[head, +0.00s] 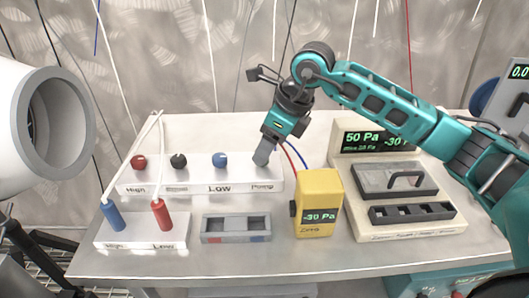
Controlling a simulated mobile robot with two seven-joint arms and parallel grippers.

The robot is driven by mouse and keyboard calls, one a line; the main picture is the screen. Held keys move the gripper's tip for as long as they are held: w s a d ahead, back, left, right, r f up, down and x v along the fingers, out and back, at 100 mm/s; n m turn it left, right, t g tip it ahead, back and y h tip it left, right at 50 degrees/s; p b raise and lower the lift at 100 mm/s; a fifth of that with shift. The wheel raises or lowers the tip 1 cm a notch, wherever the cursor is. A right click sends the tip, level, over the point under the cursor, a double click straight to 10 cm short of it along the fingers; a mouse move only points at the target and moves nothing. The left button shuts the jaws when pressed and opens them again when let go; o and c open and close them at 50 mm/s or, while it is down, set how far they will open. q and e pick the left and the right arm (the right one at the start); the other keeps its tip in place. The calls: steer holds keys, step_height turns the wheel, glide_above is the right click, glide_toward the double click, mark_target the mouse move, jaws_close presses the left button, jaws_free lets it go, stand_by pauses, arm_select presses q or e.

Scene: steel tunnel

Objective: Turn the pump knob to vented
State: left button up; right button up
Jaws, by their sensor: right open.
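A white port strip (200,187) lies on the table with a row of fittings: a red one (139,161), a black one (179,160) and a blue one (220,159). The label at its right end appears to read "Pump". My right gripper (263,154) points down over that end, with its fingers at the spot above the label. The gripper is open. The pump knob is mostly hidden by the fingers or cannot be told apart from them, so its setting is not readable. My left gripper is not in view.
A yellow meter (318,203) reading -30 Pa stands right of the strip, close to red and blue tubes. A beige console (403,228) with a 50 Pa display is farther right. In front are a grey tray (236,238) and a white block (140,236) with blue and red plugs.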

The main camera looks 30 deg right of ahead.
steer(key=shift+x, duration=1)
steer(key=shift+w+f, duration=0.1)
steer(key=shift+f, duration=0.05)
steer(key=shift+c, duration=0.4)
steer(key=c, duration=1)
steer(key=shift+o, duration=0.2)
